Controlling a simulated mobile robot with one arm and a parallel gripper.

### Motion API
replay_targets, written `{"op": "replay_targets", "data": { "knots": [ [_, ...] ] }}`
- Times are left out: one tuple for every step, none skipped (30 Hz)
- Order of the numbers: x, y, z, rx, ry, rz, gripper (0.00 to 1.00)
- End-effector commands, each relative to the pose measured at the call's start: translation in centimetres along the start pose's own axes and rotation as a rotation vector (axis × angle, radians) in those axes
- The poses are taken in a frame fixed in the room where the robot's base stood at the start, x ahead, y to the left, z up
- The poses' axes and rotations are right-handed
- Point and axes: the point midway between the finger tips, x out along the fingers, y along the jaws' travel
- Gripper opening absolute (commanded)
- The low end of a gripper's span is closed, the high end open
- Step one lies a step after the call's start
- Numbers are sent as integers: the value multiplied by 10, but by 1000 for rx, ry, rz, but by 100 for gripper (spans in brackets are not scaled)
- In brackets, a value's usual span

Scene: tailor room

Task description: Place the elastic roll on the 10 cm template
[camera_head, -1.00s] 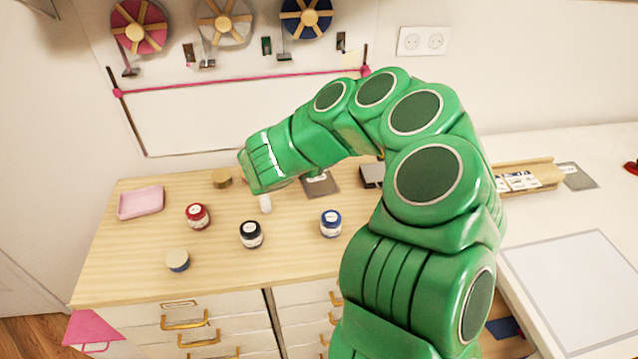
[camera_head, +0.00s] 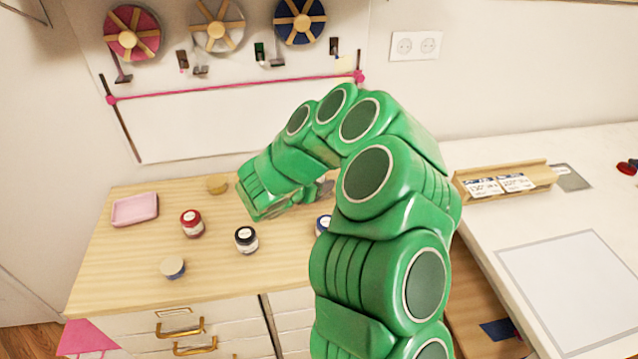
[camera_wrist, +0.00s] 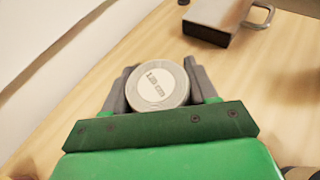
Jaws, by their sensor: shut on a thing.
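My gripper (camera_wrist: 158,68) is shut on a round, pale grey roll, the elastic roll (camera_wrist: 157,95), in the wrist view. A white label with print I cannot read for sure is on its flat face, with a dark finger on each side. Wooden tabletop shows beyond it; its height above the top cannot be told. In the head view my green arm hides most of the hand. I cannot tell which piece is the 10 cm template.
A dark box with a metal handle (camera_wrist: 212,22) stands ahead of the gripper. On the wooden top (camera_head: 125,260) are a pink tray (camera_head: 135,209), a red-lidded jar (camera_head: 192,223), a dark-lidded jar (camera_head: 246,239) and a pincushion-like round (camera_head: 172,267). A wooden card holder (camera_head: 540,174) stands right.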

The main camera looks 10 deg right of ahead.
Motion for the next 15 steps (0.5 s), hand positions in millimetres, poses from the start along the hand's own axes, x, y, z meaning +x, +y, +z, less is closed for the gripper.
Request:
{"op": "replay_targets", "data": {
  "knots": [
    [2, 0, -4, -3, -1, -1, 28],
    [3, 0, -6, -2, 0, -1, 28],
    [3, 0, -8, -2, 0, -1, 28],
    [4, 0, -8, -1, 0, -1, 28],
    [4, 0, -9, -1, 0, -1, 28],
    [4, 0, -9, 0, 0, -1, 28],
    [4, 0, -9, 0, 0, -1, 28],
    [4, 0, -9, 0, 0, -1, 28],
    [4, 0, -9, 0, 0, -1, 28],
    [4, 0, -9, 0, 0, -1, 28],
    [4, 0, -9, 0, 0, -1, 28],
    [4, 0, -9, 0, 0, -1, 28],
    [4, 0, -10, 0, 0, -1, 28],
    [4, -1, -10, 0, 1, -1, 28],
    [5, -1, -11, -1, 1, -1, 28]
  ]
}}
